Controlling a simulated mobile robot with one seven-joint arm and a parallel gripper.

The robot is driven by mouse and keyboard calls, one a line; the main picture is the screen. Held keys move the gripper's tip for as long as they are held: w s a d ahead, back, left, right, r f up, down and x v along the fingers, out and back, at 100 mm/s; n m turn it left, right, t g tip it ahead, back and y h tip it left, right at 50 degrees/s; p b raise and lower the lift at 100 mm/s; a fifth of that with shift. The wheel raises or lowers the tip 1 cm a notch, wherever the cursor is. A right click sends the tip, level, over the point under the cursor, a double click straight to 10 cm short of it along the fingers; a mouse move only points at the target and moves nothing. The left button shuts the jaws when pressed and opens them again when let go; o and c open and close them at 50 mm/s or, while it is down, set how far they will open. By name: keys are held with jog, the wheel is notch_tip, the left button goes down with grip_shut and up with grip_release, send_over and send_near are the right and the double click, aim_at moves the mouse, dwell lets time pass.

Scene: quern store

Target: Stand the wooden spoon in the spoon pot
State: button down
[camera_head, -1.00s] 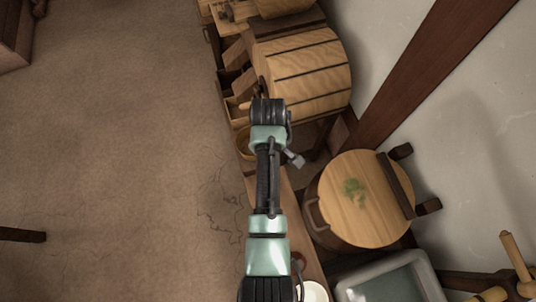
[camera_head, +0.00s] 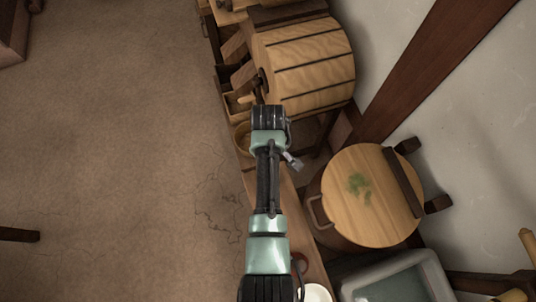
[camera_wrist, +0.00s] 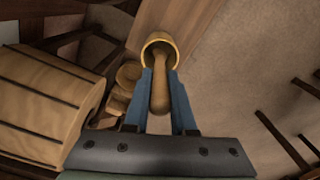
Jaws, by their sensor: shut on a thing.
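My gripper (camera_wrist: 160,76) shows two blue fingers in the wrist view, shut on the brown wooden spoon (camera_wrist: 159,94). The spoon's thick rounded end lies between the fingers towards the wrist, and its far part lines up with the mouth of the round tan spoon pot (camera_wrist: 174,41). Whether its far end is inside the pot or just over it I cannot tell. In the head view a tan rim, likely the pot (camera_head: 241,138), shows left of my arm. My arm hides the fingers and spoon there.
A slatted wooden drum (camera_head: 308,66) stands close beyond my arm; it is at the left in the wrist view (camera_wrist: 45,100). A lidded tub (camera_head: 345,200) and a grey basin (camera_head: 400,280) stand to the right. Open floor (camera_head: 110,160) lies left.

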jog(key=c, duration=0.7)
grip_release()
jog(key=shift+o, duration=0.2)
notch_tip(320, 180, up, 13)
jog(key=shift+f+b, duration=0.1)
jog(key=shift+b, duration=0.25)
dwell(0.4)
